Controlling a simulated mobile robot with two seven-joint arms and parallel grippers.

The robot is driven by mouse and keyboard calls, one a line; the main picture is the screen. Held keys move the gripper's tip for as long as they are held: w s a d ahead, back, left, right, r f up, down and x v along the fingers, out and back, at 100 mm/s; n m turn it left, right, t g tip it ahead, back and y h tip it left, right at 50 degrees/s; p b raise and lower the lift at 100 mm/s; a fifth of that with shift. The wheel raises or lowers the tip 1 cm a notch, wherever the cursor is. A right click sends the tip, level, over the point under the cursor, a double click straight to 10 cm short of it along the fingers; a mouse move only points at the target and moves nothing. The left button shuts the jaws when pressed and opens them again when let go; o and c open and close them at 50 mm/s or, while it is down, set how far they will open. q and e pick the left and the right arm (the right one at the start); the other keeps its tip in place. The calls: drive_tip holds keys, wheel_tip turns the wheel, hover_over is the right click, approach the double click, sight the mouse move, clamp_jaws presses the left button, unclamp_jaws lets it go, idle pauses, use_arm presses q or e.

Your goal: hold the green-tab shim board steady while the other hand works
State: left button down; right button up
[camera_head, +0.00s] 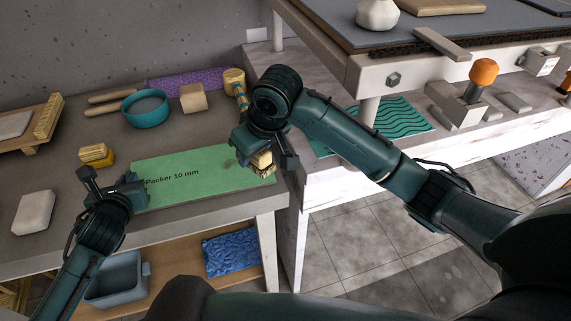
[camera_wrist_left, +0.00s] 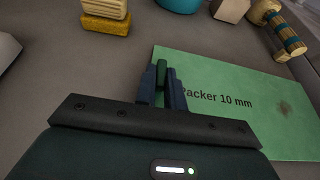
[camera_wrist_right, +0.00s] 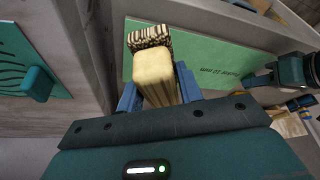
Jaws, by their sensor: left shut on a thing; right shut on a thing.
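The green shim board (camera_head: 205,173), marked "Packer 10 mm", lies flat on the grey bench; it also shows in the left wrist view (camera_wrist_left: 230,85). A brownish smudge (camera_wrist_left: 285,109) marks its right part. My left gripper (camera_head: 132,186) is shut on the dark green tab (camera_wrist_left: 163,75) at the board's left edge. My right gripper (camera_head: 262,155) is shut on a pale wooden brush (camera_wrist_right: 155,72) with striped bristles (camera_wrist_right: 150,37). The brush is at the board's right end, near the bench edge. I cannot tell whether the bristles touch the board.
A yellow sponge with a wooden brush (camera_head: 97,156), a white block (camera_head: 34,212), a teal bowl (camera_head: 146,108) and a wooden block (camera_head: 193,98) stand around the board. A teal ribbed mat (camera_head: 395,122) lies on the right-hand bench.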

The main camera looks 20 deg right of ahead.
sight(217, 168)
drive_tip(key=w+a+n+g+y, duration=0.1)
drive_tip(key=w+n, duration=0.1)
drive_tip(key=n, duration=0.2)
drive_tip(key=w+a+n+g, duration=0.1)
drive_tip(key=w+n, duration=0.2)
drive_tip(key=n, duration=0.1)
drive_tip(key=w+a+n+g+y, duration=0.1)
drive_tip(key=w+a+n+g, duration=0.1)
drive_tip(key=n, duration=0.2)
drive_tip(key=shift+w+n+y, duration=0.25)
drive_tip(key=shift+n+y, duration=0.05)
wheel_tip(217, 168, down, 4)
drive_tip(key=shift+f, duration=0.1)
drive_tip(key=shift+a+f, duration=0.1)
drive_tip(key=shift+a, duration=0.7)
drive_tip(key=shift+w+a+f, duration=0.1)
drive_tip(key=shift+a+f, duration=0.05)
drive_tip(key=shift+a, duration=0.55)
drive_tip(key=shift+f, duration=0.95)
drive_tip(key=shift+d, duration=0.15)
